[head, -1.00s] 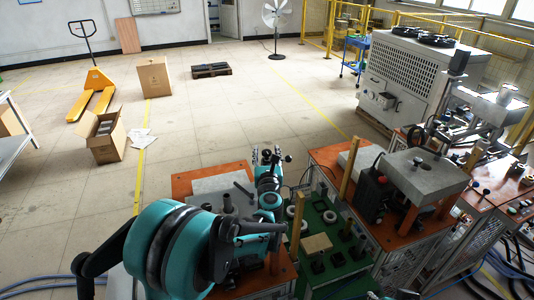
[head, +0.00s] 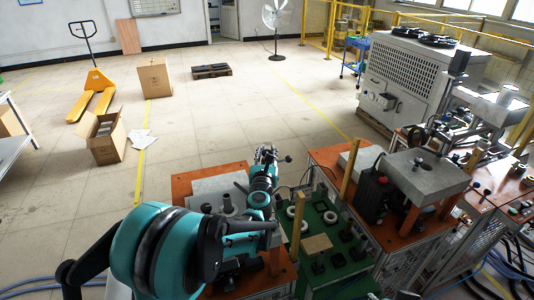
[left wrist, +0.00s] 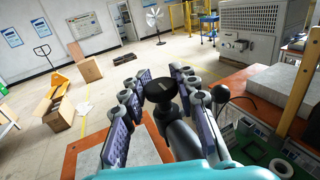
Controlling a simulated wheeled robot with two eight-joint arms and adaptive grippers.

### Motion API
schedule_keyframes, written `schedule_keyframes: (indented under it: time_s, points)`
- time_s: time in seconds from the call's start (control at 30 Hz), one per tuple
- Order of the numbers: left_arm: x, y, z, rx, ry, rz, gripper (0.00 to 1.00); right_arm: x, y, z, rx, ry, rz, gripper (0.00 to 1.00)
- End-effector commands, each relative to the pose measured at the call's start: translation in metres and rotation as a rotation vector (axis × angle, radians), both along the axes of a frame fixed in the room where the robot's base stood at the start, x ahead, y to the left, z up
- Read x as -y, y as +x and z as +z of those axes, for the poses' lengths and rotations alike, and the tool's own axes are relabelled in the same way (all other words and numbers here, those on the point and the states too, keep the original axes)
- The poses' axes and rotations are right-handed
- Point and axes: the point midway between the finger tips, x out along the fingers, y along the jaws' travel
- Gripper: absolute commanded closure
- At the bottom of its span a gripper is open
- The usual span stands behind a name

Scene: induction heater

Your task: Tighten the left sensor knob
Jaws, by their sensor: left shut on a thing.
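My left gripper (head: 267,152) is at the back edge of the orange-topped bench on the left, with its fingers close together. In the left wrist view, the left gripper (left wrist: 160,88) has a finger on either side of a dark round knob (left wrist: 161,89) on a grey post. It is shut on this knob, which I take for the left sensor knob. In the head view the fingers hide the knob. A small dark ball-ended knob (head: 289,158) stands just right of the fingers. My right gripper is in neither view.
The orange bench (head: 182,186) carries a grey plate and dark posts. A green fixture table (head: 345,270) with white rings stands to its right. Farther right is another orange bench (head: 325,155) with a grey block (head: 425,172).

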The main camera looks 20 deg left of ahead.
Motion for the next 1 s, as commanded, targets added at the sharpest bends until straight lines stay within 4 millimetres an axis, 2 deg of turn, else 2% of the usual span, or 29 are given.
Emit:
schedule_keyframes:
  time_s: [0.17,0.2,0.23,0.27,0.53,0.67,0.77,1.0]
  points:
    - [0.001,-0.001,-0.001,0.000,-0.001,0.000,1.00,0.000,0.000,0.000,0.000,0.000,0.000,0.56]
    - [0.001,-0.001,-0.001,0.000,-0.001,0.000,0.61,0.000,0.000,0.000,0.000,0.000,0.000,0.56]
    - [0.001,-0.001,-0.001,0.000,-0.001,0.000,0.53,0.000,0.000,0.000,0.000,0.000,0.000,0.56]
    - [0.001,-0.001,-0.001,0.000,-0.001,0.000,0.51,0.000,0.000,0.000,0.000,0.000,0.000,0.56]
    - [0.001,-0.001,0.000,0.000,-0.001,0.000,0.51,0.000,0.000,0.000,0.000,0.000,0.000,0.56]
    - [0.002,-0.009,0.000,0.000,-0.001,0.000,0.51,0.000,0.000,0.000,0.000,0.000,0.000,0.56]
    - [0.006,-0.025,0.000,0.000,-0.001,-0.001,0.51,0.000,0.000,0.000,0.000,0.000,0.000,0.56]
    - [0.016,-0.078,0.000,0.000,-0.001,-0.001,0.51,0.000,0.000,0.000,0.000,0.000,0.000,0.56]
